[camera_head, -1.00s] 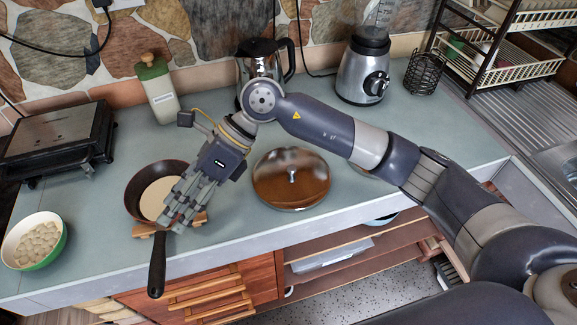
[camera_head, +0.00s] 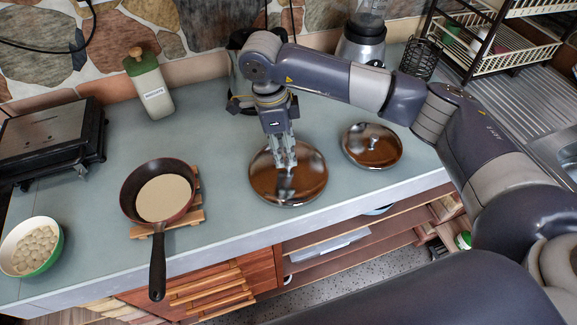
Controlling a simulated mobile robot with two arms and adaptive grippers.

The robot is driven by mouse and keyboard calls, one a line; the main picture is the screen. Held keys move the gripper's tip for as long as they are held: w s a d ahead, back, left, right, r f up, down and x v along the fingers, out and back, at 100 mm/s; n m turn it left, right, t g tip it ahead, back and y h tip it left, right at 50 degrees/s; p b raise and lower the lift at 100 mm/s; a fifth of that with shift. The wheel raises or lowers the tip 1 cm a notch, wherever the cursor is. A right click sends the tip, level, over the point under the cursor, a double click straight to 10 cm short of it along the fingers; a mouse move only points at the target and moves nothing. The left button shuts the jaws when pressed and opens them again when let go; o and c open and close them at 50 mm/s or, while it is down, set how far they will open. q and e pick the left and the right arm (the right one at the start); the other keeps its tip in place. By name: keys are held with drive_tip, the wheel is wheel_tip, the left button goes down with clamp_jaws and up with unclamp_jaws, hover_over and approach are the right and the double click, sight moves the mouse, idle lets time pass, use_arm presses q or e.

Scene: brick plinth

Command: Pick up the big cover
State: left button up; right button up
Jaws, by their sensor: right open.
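The big cover (camera_head: 307,182) is a round, shiny brown metal lid with a knob, lying on the grey-green counter. My right gripper (camera_head: 286,168) points down over it, its fingers open around or just above the knob, which they mostly hide. I cannot tell whether the fingers touch the cover. A smaller cover (camera_head: 384,153) of the same look, with its knob in plain view, lies to the right of the big one, apart from it. My left gripper is not in view.
A frying pan (camera_head: 128,205) with a pale round in it sits on a wooden trivet (camera_head: 194,216) at left. A kettle (camera_head: 236,90) and a blender (camera_head: 364,45) are behind my arm.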

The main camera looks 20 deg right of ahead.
sight(288, 168)
drive_tip(key=f+p, duration=0.1)
drive_tip(key=f, duration=0.1)
drive_tip(key=f+p, duration=0.1)
drive_tip(key=f, duration=0.1)
drive_tip(key=shift+d+f, duration=0.1)
drive_tip(key=shift+d, duration=0.3)
drive_tip(key=shift+f, duration=0.35)
clamp_jaws()
